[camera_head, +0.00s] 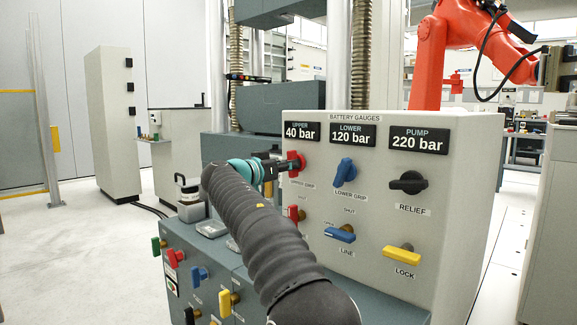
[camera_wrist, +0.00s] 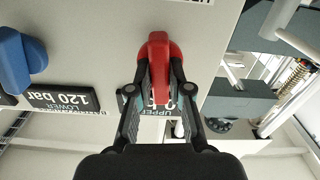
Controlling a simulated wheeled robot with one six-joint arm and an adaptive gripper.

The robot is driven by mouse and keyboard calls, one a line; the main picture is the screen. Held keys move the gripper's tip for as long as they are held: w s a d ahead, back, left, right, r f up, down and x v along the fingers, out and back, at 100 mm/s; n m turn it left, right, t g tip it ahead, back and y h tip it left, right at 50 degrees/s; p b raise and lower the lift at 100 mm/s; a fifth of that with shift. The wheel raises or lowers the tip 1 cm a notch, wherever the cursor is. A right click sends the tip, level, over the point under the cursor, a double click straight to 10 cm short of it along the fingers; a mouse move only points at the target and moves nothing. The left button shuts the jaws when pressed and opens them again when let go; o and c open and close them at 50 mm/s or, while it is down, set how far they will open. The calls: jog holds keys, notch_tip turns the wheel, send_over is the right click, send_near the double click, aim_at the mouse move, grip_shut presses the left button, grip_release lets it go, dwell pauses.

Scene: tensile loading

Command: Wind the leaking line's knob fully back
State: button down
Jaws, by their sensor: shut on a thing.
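The grey gauge panel (camera_head: 460,180) carries displays reading UPPER 40 bar (camera_head: 301,131), LOWER 120 bar (camera_head: 351,135) and PUMP 220 bar (camera_head: 419,140). The red upper grip knob (camera_head: 296,161) is below the UPPER display, partly hidden by my gripper (camera_head: 279,165) in the head view. In the wrist view, the red knob (camera_wrist: 158,65) stands between my gripper's fingers (camera_wrist: 159,82), which are shut on it from both sides. The blue lower grip knob (camera_head: 345,172) sits to its right and is free. In the wrist view this blue knob (camera_wrist: 18,62) is at the left.
Below are a red lever (camera_head: 293,213), a blue line lever (camera_head: 341,234) and a yellow lock lever (camera_head: 404,254). The black relief knob (camera_head: 409,182) is at the right. More coloured handles (camera_head: 198,275) stick out of the lower cabinet. Open floor lies at the left.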

jog(key=shift+f+m, duration=0.1)
jog(key=shift+m, duration=0.5)
jog(key=c, duration=1.1)
grip_release()
jog(key=v, duration=1.2)
